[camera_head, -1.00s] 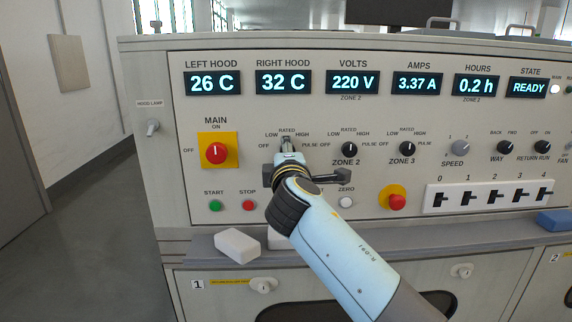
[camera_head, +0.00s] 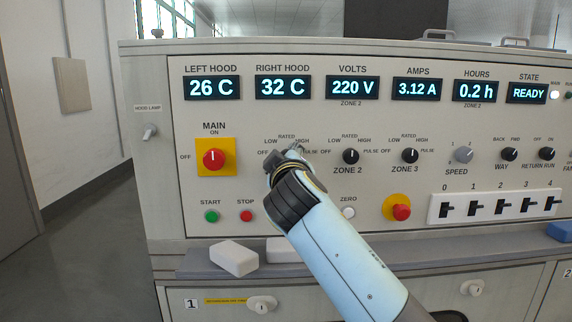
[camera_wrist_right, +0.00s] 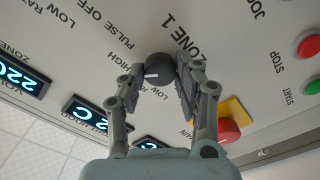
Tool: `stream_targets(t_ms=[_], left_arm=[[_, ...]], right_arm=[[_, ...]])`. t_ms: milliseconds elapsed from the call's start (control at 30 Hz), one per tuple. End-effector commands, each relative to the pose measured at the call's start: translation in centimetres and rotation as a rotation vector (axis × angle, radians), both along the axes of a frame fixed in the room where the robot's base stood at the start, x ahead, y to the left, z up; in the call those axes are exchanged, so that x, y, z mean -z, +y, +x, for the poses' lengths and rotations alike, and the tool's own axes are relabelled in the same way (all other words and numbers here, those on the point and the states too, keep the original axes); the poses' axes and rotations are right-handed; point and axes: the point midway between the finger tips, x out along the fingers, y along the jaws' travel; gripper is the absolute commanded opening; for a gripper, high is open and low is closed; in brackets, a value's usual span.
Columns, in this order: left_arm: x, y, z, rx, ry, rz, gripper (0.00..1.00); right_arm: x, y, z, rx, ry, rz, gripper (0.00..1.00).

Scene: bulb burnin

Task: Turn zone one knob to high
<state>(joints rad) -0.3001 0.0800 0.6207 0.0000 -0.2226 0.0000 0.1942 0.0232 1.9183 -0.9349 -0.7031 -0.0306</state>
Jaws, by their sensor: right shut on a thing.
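The zone 1 knob is a dark round knob (camera_wrist_right: 160,66) beside the ZONE 1 label in the right wrist view. Its white mark points left in that view, toward the side where HIGH is printed. My right gripper (camera_wrist_right: 159,78) has one finger on each side of the knob and is shut on it. In the head view my right gripper (camera_head: 288,154) is in front of the panel, below the RATED and HIGH labels, and hides the knob. My left gripper is in no view.
The zone 2 knob (camera_head: 350,156) and zone 3 knob (camera_head: 410,155) are to the right. The red main switch (camera_head: 214,159) is to the left. The AMPS display (camera_head: 417,90) reads 3.12 A. White blocks (camera_head: 234,258) lie on the ledge below.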

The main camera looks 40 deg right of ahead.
Motion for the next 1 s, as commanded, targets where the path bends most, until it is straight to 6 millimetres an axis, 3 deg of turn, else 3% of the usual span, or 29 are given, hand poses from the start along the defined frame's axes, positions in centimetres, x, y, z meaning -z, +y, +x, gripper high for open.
stream_targets(t_ms=[567, 600, 700, 767, 1000], left_arm=[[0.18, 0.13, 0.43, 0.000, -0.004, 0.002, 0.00], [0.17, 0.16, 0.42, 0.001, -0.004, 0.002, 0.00], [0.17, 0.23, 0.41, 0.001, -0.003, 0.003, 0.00], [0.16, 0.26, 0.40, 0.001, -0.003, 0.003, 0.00], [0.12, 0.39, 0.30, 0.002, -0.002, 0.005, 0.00]], right_arm=[[0.32, -0.01, -0.05, 0.001, -0.012, 0.034, 0.00], [0.33, -0.02, -0.06, 0.001, -0.012, 0.034, 0.33], [0.28, -0.01, -0.05, 0.001, -0.013, 0.033, 0.46], [0.24, -0.01, -0.04, 0.001, -0.014, 0.032, 0.54], [0.11, 0.00, -0.05, 0.000, -0.016, 0.031, 0.55]])
